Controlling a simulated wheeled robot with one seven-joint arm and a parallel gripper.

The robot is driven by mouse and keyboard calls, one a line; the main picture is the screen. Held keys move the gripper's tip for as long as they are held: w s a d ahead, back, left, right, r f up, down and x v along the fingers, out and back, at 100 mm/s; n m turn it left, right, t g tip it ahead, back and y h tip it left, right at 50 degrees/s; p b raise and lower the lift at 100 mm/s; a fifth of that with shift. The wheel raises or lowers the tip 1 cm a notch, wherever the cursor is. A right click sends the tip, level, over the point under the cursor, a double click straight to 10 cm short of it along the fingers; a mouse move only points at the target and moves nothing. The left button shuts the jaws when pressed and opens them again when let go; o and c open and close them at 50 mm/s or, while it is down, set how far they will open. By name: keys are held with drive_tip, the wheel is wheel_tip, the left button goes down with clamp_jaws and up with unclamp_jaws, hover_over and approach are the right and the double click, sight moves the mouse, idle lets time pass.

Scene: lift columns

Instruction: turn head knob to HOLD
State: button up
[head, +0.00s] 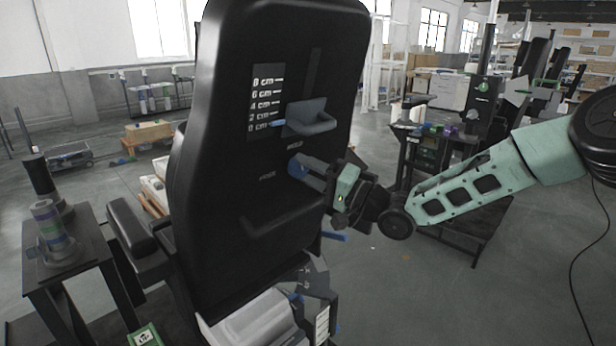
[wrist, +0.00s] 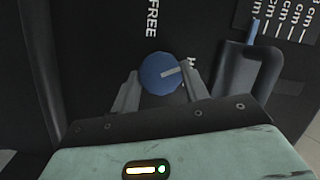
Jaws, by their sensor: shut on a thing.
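The round blue head knob (wrist: 158,74) sits on the black panel of a tall seat back, with a light pointer mark on its face. In the wrist view the mark points right, toward a label starting with H (wrist: 192,62) that a finger partly covers. The FREE label (wrist: 152,18) is above the knob in that view. My gripper (wrist: 161,83) is shut on the knob, one finger on each side. In the head view the knob (head: 296,166) is partly behind my gripper (head: 308,172), and the HOLD label (head: 295,145) is just above it.
A grey padded slider (head: 310,118) with a blue pointer stands out above the knob, beside a centimetre scale (head: 265,100). An armrest (head: 130,228) juts out at left, near a small dark table (head: 85,262).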

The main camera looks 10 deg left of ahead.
drive_tip(key=m+b, duration=0.1)
drive_tip(key=m, duration=0.1)
drive_tip(key=m+y+b, duration=0.1)
drive_tip(key=shift+f+m, duration=0.3)
drive_tip(key=shift+m, duration=0.1)
drive_tip(key=shift+m+t+b, duration=0.4)
drive_tip(key=shift+m, duration=0.5)
drive_tip(key=shift+r, duration=0.1)
drive_tip(key=o, duration=1)
drive_tip(key=b+v, duration=0.4)
drive_tip(key=v, duration=1.3)
drive_tip(key=shift+f+b, duration=0.4)
